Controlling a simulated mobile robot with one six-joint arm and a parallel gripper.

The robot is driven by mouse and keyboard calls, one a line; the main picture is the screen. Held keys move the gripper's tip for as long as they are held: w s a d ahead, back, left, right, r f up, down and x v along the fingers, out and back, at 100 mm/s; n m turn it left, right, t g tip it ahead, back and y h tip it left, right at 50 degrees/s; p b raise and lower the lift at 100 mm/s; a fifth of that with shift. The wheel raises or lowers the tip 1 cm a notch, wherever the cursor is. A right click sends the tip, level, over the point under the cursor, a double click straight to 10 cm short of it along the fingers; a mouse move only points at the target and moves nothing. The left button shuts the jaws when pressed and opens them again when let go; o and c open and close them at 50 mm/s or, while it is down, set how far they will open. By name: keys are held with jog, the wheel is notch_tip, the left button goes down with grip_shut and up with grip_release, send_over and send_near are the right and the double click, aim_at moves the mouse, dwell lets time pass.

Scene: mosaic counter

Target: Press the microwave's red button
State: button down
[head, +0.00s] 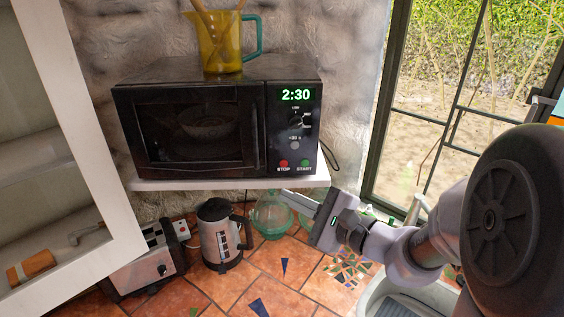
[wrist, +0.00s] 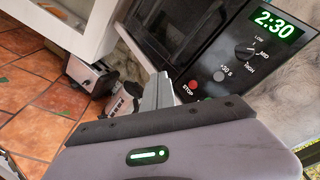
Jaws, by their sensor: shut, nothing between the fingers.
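The black microwave (head: 190,130) stands on a white shelf, its door shut and its display reading 2:30. The red STOP button (head: 283,163) is low on its right-hand panel, left of the green START button (head: 304,163). In the wrist view the red button (wrist: 193,84) shows just right of and beyond the fingertips, with a gap that I cannot measure. My gripper (head: 286,195) is shut and empty, in front of and below the panel in the head view, pointing left. Its fingers also show in the wrist view (wrist: 160,88). The green button is hidden in the wrist view.
A yellow jug (head: 222,42) with wooden utensils stands on the microwave. Below the shelf (head: 165,184) are a toaster (head: 150,265), a kettle (head: 222,238) and a green glass vessel (head: 271,218) on the tiled counter. An open white cabinet (head: 105,130) is at left, a window at right.

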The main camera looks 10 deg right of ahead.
jog(key=p, duration=0.2)
send_near(274, 164)
jog(key=w+a, duration=0.2)
jog(key=a, duration=0.1)
jog(key=shift+w+a+f, duration=0.1)
jog(key=shift+w+f, duration=0.15)
jog(key=shift+w, duration=0.2)
dwell(1.5)
jog(key=shift+w, duration=0.4)
jog(key=shift+w, duration=0.35)
dwell(0.4)
jog(key=shift+b, duration=0.3)
jog(key=shift+s+b, duration=0.45)
jog(key=shift+s, duration=0.3)
